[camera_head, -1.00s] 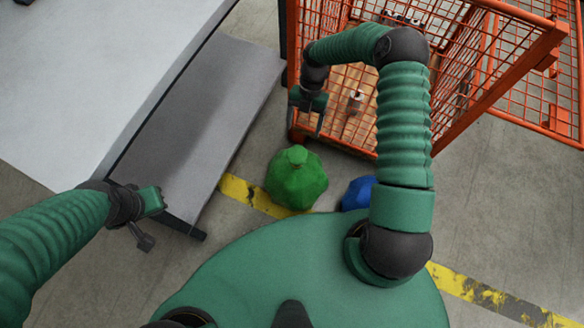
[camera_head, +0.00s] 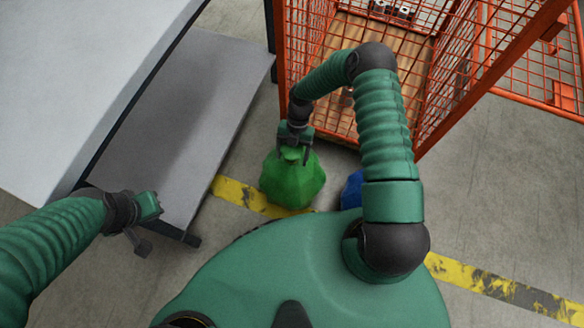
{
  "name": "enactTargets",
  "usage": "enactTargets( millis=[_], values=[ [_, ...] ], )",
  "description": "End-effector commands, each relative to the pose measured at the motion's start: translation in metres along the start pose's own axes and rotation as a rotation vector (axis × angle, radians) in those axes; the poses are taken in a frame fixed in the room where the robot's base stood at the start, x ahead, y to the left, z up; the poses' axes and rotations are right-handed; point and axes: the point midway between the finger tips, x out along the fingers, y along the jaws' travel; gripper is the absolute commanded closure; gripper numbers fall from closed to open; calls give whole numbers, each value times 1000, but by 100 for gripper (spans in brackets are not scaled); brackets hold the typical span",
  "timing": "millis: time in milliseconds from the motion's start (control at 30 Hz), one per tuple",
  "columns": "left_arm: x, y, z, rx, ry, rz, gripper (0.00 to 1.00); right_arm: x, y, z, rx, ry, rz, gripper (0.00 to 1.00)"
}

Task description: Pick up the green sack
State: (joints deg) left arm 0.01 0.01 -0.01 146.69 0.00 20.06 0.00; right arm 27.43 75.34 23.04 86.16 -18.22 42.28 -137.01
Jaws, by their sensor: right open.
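The green sack (camera_head: 292,184) stands on the concrete floor in front of the orange cage, on the near side of its opening. My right gripper (camera_head: 294,155) is directly over the sack's tied top. Its fingers are open and sit on either side of the knot; whether they touch it cannot be told. My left gripper (camera_head: 148,222) is at the left, over the edge of the grey platform, away from the sack. Its jaw opening is hard to make out from this angle.
A blue sack (camera_head: 352,189) lies right of the green one, partly hidden by my arm. The orange mesh cage (camera_head: 449,117) stands behind with a wooden floor. A grey platform (camera_head: 190,120) and white table (camera_head: 80,80) fill the left. Floor at right is clear.

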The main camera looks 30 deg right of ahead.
Motion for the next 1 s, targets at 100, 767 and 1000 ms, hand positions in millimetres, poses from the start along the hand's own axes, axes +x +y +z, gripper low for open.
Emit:
enactTargets(
  millis=[100,767,1000],
  values=[
    [-1,0,0,1,1,0,100,-2,1,-1,1,-2,0,24],
    [-1,0,0,0,1,0,100,-2,1,-1,0,-2,0,100],
    [-2,0,0,0,0,0,100,-3,1,-1,0,-2,1,100]
  ],
)
